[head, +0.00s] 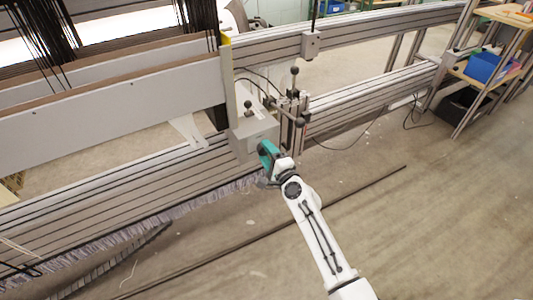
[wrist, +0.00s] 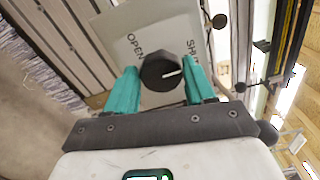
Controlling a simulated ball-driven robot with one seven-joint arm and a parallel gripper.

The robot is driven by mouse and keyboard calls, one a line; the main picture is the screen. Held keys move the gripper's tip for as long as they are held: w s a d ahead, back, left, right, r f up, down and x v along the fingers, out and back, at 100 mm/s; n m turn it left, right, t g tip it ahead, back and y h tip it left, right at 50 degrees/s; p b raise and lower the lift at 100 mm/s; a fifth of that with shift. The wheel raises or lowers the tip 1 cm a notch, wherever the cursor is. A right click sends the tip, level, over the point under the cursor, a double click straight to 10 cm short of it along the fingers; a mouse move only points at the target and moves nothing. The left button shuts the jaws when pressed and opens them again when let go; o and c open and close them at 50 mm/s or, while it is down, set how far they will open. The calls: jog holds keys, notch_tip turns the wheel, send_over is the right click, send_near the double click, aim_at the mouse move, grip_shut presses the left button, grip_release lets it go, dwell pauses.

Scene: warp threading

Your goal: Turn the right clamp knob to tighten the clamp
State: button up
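In the wrist view the clamp knob (wrist: 161,72) is round and black with a white pointer line, which points right and slightly up. It sits on a grey plate (wrist: 160,20) lettered OPEN on the left and SHUT on the right. My gripper (wrist: 160,76) has teal fingers on both sides of the knob, close against it with hardly any gap; it looks shut on the knob. In the head view my gripper (head: 267,153) is at the front of the grey clamp box (head: 242,136) at the loom's corner. The knob is hidden there.
Black ball-ended levers (head: 294,84) stand on posts beside the clamp box. The slatted loom rail (head: 100,211) runs left with fringe hanging below. A dark bar (head: 330,205) lies on the floor. A shelf with a blue bin (head: 483,67) stands far right. The right floor is mostly clear.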

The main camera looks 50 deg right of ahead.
jog(key=o, duration=0.3)
jog(key=shift+o, duration=0.2)
jog(key=v, duration=1.1)
jog(key=shift+w, duration=0.15)
